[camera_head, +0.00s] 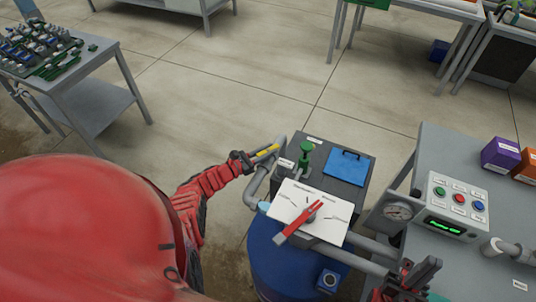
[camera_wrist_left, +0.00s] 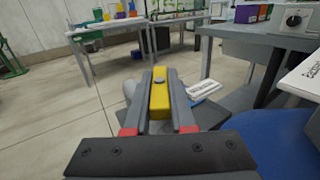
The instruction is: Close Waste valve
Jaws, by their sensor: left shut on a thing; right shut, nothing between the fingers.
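The yellow valve handle (camera_head: 265,152) sits at the grey pipe left of the dark tank box. I take it for the Waste valve handle; the small label beside it is too small to read. My left gripper (camera_head: 254,158) is shut on this handle. In the left wrist view the yellow handle (camera_wrist_left: 160,95) lies lengthwise between the two grey fingers (camera_wrist_left: 160,102), with a bolt on its top. The valve body beneath is mostly hidden. My right gripper (camera_head: 412,276) is shut and empty at the lower right, near the pipes by the gauge.
A white dial plate (camera_head: 291,203) with a red lever (camera_head: 302,221) lies over the blue drum (camera_head: 266,252). A green valve handle (camera_head: 306,147) and a blue lid (camera_head: 346,168) are behind it. A gauge (camera_head: 398,211) and button box (camera_head: 456,203) stand right.

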